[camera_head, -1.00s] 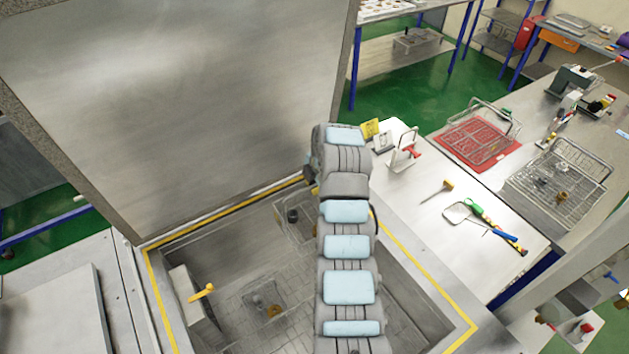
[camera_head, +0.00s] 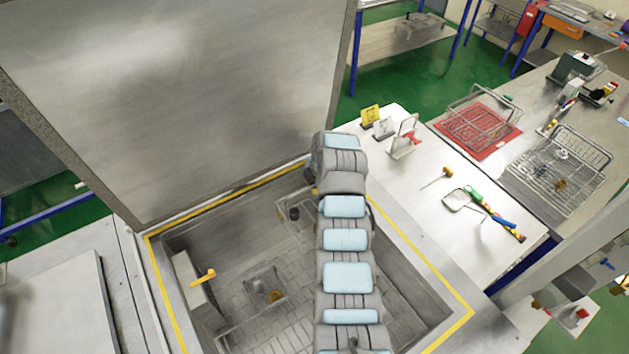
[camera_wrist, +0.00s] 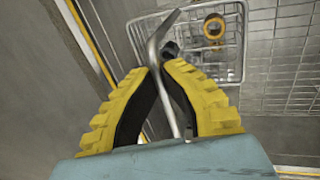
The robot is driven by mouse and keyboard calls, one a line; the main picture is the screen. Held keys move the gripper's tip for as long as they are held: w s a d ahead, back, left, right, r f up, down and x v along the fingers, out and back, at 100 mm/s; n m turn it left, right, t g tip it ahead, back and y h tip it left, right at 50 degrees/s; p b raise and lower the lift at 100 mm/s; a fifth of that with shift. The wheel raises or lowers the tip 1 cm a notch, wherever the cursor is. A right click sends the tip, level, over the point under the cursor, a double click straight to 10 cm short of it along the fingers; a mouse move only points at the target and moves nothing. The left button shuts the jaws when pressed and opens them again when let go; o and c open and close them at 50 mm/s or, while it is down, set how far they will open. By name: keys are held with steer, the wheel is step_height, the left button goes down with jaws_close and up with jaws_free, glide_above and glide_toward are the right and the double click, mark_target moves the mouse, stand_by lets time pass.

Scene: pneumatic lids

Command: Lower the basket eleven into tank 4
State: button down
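In the wrist view my gripper (camera_wrist: 163,68) has its yellow fingers closed around the bent metal handle (camera_wrist: 160,38) of a wire basket (camera_wrist: 243,60). An orange ring-shaped part (camera_wrist: 213,26) and a dark part lie in that basket. In the head view my arm reaches over the open tank (camera_head: 200,226) with its yellow-lined rim. The arm hides my gripper and most of the held basket there. A dark cylinder (camera_head: 293,213) shows beside the wrist, inside the tank outline. Contact between basket and tank floor cannot be told. No tank or basket number is legible.
A large raised lid (camera_head: 200,90) stands behind the tank. A box with a yellow lever (camera_head: 203,275) is at its left wall. A metal part with a brass ring (camera_head: 274,297) sits low in the tank. The bench at right holds a red mat (camera_head: 462,147), baskets and tools.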

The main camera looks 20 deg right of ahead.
steer(key=shift+f+b, duration=2.4)
steer(key=shift+f, duration=4.9)
step_height(320, 180, down, 21)
steer(key=b, duration=2.1)
steer(key=shift+r, duration=0.2)
steer(key=shift+f+b, duration=0.7)
steer(key=shift+b, duration=0.05)
steer(key=c, duration=1.2)
jaws_free()
